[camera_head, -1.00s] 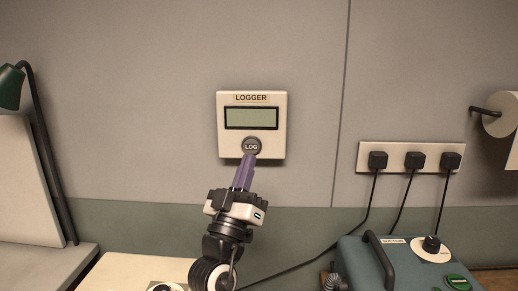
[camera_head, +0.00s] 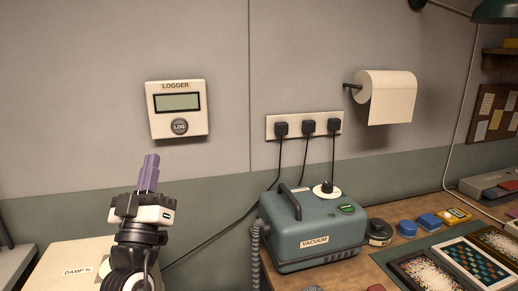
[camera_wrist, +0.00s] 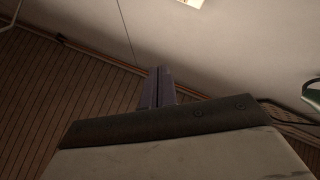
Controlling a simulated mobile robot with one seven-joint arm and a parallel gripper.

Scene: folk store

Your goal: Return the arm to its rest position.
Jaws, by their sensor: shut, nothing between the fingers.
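My gripper (camera_head: 151,160) is shut and empty, its purple fingers together and pointing up in the head view. It is below and a little left of the white logger box (camera_head: 176,108) on the wall, apart from it. The logger has a blank greenish display (camera_head: 177,102) and a round dark LOG button (camera_head: 180,127). In the wrist view the shut fingers (camera_wrist: 158,88) point away over the dark gripper body, with nothing between them. A corner of a pale box shows at the top of the wrist view.
A blue-grey vacuum unit (camera_head: 315,240) with a hose stands on the bench right of my arm. A cream DAMP % box (camera_head: 70,265) is at lower left. Three plugs sit in a wall strip (camera_head: 304,125). A paper roll (camera_head: 388,97) and bead trays (camera_head: 425,272) are further right.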

